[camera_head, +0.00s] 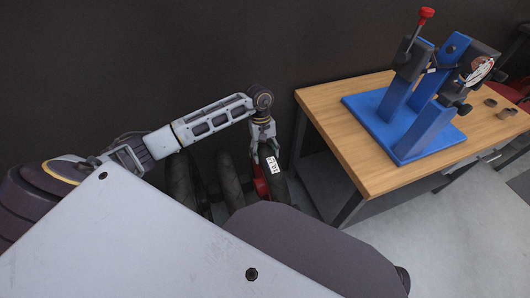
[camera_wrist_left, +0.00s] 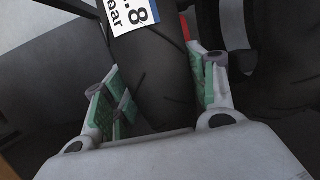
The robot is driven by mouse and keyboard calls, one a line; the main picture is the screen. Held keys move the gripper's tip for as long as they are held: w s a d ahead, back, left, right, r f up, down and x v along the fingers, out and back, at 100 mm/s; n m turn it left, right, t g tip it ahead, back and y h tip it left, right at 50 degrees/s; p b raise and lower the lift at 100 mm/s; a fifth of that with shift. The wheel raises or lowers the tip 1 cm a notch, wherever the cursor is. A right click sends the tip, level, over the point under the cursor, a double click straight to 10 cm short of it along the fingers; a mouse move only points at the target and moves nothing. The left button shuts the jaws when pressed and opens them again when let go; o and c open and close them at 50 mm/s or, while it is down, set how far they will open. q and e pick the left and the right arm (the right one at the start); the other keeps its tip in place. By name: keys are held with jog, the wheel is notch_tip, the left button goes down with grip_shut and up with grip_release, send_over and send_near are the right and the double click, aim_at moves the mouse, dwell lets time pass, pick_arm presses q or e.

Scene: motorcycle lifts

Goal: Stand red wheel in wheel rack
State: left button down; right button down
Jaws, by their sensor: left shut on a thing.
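The red wheel has a black tyre (camera_head: 279,188), a red rim (camera_head: 260,184) and a white printed label; it stands upright below my left gripper (camera_head: 264,148). In the left wrist view its tyre (camera_wrist_left: 155,75) lies between the green-padded fingers of my left gripper (camera_wrist_left: 160,105), which is shut on it. A bit of red shows beside the tyre there. Dark bars (camera_head: 206,196) low by the wall look like part of the wheel rack, mostly hidden by tyres and my body. I cannot tell whether the red wheel rests in it. My right gripper is out of view.
Other dark tyres (camera_head: 181,178) stand to the left of the red wheel, one of them (camera_head: 230,183) close to it. A wooden workbench (camera_head: 330,112) with a blue stand (camera_head: 418,135) is on the right. A dark wall is behind; grey floor is open at the lower right.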

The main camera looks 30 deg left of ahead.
pick_arm(q)
jog(key=shift+r, duration=0.15)
jog(key=shift+c, duration=2.1)
grip_release()
jog(key=shift+s+f, duration=0.1)
jog(key=shift+f, duration=0.2)
jog(key=shift+v, duration=6.2)
jog(key=shift+f, duration=0.1)
